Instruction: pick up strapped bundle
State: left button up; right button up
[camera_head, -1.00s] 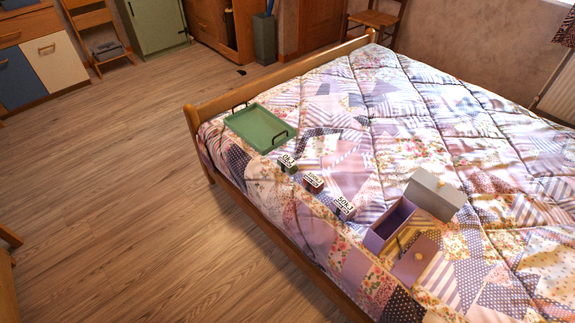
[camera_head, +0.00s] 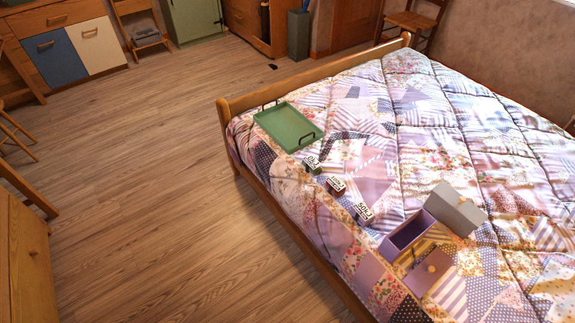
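Several items lie on the patchwork bed. Three small labelled blocks sit in a slanting row near the bed's left edge: a green one (camera_head: 312,165), a reddish-brown one (camera_head: 336,186) and a grey-purple one (camera_head: 363,213). Each has a white top with dark lettering. They are too small to tell which, if any, is the strapped bundle. A green tray (camera_head: 283,136) with dark handles lies behind them, and it looks empty. An open purple box (camera_head: 408,234) stands in front of them at right. Neither of my grippers is in view.
A grey box (camera_head: 456,208) and a flat mauve lid with a knob (camera_head: 427,274) lie by the purple box. The wooden bed frame (camera_head: 290,84) edges the quilt. The wood floor (camera_head: 150,170) left of the bed is clear. A wooden cabinet (camera_head: 25,260) stands at lower left.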

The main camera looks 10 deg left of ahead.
aim_at(311, 165)
jog(key=u, duration=1.25)
jog(key=i, duration=1.45)
jog(key=z, duration=1.75)
